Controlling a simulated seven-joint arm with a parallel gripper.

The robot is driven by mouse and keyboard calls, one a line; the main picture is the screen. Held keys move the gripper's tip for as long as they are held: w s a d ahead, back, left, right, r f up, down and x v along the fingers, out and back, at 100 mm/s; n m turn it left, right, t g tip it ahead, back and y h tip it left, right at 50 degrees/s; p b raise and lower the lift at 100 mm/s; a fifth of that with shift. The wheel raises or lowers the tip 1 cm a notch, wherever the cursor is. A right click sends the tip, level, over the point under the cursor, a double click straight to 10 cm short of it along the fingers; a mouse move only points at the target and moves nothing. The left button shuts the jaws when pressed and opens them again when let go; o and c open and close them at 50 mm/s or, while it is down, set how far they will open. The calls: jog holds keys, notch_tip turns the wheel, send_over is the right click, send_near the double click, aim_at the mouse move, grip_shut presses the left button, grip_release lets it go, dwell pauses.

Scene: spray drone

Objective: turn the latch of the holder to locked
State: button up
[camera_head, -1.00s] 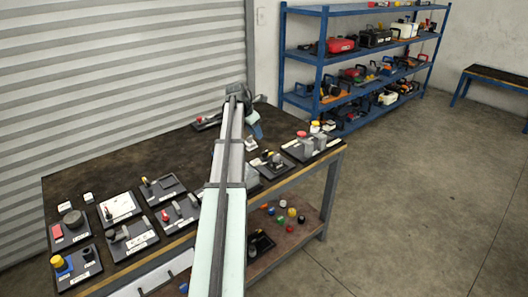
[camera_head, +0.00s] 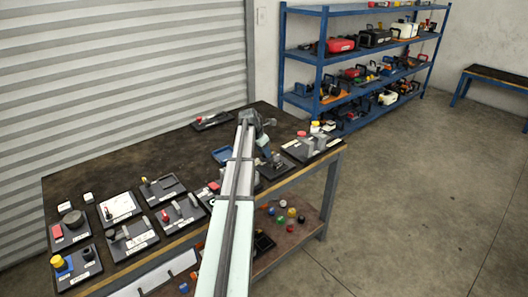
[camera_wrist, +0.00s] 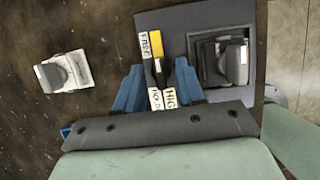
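The holder is a dark panel (camera_wrist: 205,18) in the wrist view, with a grey block (camera_wrist: 236,64) in a square black frame on its right side. The latch (camera_wrist: 158,46) is a narrow yellow piece with a black part below it, beside a "FREE" label (camera_wrist: 145,45). More white labels (camera_wrist: 161,98) lie below, partly hard to read. My gripper (camera_wrist: 158,75) is open, its blue fingers on either side of the latch's black lower part. I cannot tell whether they touch it. In the head view my gripper (camera_head: 262,137) is over the table's right part, largely hidden by my arm.
A grey piece on a white plate (camera_wrist: 66,73) lies left of the panel. In the head view, a panel with red and yellow knobs (camera_head: 312,146) stands at the right table edge. Several other panels fill the front left. The table's back left (camera_head: 120,165) is clear.

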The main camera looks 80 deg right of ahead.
grip_shut()
dwell(0.4)
dwell(0.4)
jog(key=m, duration=0.2)
jog(key=m+y, duration=0.1)
jog(key=m, duration=0.1)
jog(key=shift+d+g, duration=0.2)
jog(key=shift+g, duration=0.2)
jog(key=m+y, duration=0.2)
jog(key=m, duration=0.2)
jog(key=shift+w+d+m, duration=0.1)
jog(key=shift+m, duration=0.2)
jog(key=m+y, duration=0.2)
jog(key=m, duration=0.3)
jog(key=shift+d, duration=0.1)
jog(key=shift+m+t+y, duration=0.4)
jog(key=shift+m+y, duration=0.3)
jog(key=shift+m, duration=1.4)
jog(key=shift+f, duration=0.1)
